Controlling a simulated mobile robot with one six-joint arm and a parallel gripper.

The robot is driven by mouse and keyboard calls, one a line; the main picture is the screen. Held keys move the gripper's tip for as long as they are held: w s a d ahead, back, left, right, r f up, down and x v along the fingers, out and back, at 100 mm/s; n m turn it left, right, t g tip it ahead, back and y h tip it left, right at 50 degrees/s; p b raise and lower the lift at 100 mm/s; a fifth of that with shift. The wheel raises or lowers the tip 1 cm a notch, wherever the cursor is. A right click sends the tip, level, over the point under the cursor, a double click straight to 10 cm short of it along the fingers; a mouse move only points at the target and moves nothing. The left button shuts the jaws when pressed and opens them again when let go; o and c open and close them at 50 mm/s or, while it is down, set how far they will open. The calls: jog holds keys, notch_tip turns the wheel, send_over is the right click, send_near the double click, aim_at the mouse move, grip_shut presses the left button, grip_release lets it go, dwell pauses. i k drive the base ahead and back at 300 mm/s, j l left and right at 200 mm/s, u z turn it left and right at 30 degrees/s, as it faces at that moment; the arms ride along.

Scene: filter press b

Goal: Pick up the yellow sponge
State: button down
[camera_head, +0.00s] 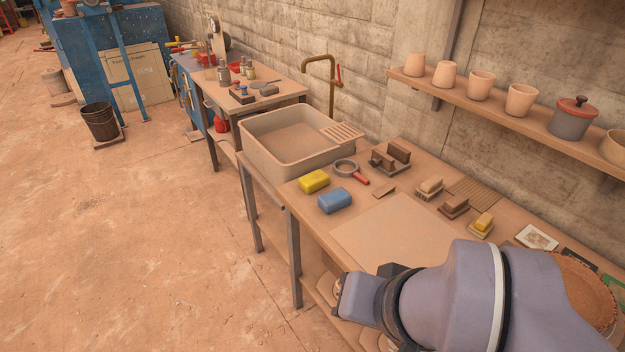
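The yellow sponge (314,181) lies flat on the workbench (291,194), near its front left edge and beside the sink basin. A blue sponge (334,200) of similar shape lies just to its right and nearer to me. Nothing covers the yellow sponge. My arm comes in from the lower right, in front of the bench. My gripper's fingers do not show, so whether it is open or shut is not visible.
A deep beige sink (262,152) stands left of the sponges, with a brass tap (331,85) behind it. A red-handled round tool (346,169), several brushes and a flat board (385,236) lie on the bench. A shelf (540,118) with pots overhangs the right. The left floor is open.

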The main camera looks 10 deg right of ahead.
aim_at(315, 180)
jog(key=i+j+z, duration=0.35)
jog(key=i+j, duration=0.25)
jog(key=i+j+z, duration=0.15)
jog(key=i+j, duration=0.2)
jog(key=i+j+z, duration=0.15)
jog(key=j, duration=0.25)
jog(key=i+j+z, duration=0.2)
jog(key=i+j, duration=0.15)
jog(key=i+j+z, duration=0.15)
jog(key=j, duration=0.4)
jog(key=i, duration=0.1)
